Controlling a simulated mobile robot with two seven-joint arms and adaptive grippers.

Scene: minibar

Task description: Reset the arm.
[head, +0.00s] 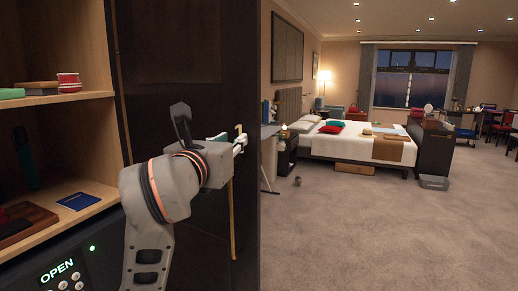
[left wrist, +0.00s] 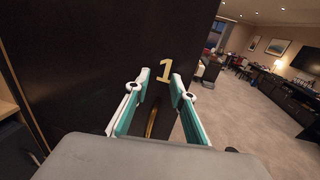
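My left arm reaches in from the lower left of the head view, with its left gripper (head: 236,142) in front of a dark cabinet door. In the left wrist view the left gripper (left wrist: 160,78) has its two white and teal fingers apart, with a gap between the tips. A long gold door handle (head: 233,215) runs down the dark door (head: 165,40), just by the fingers. Part of the handle (left wrist: 152,122) shows between the fingers in the left wrist view; I cannot tell whether they touch it. My right gripper is not in view.
An open wooden shelf (head: 75,98) stands at left, holding a red tin (head: 69,82) and a blue booklet (head: 79,201). Below it is a black safe (head: 70,265) showing OPEN. A bed (head: 350,146) stands farther back. Carpeted floor (head: 380,230) at right is clear.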

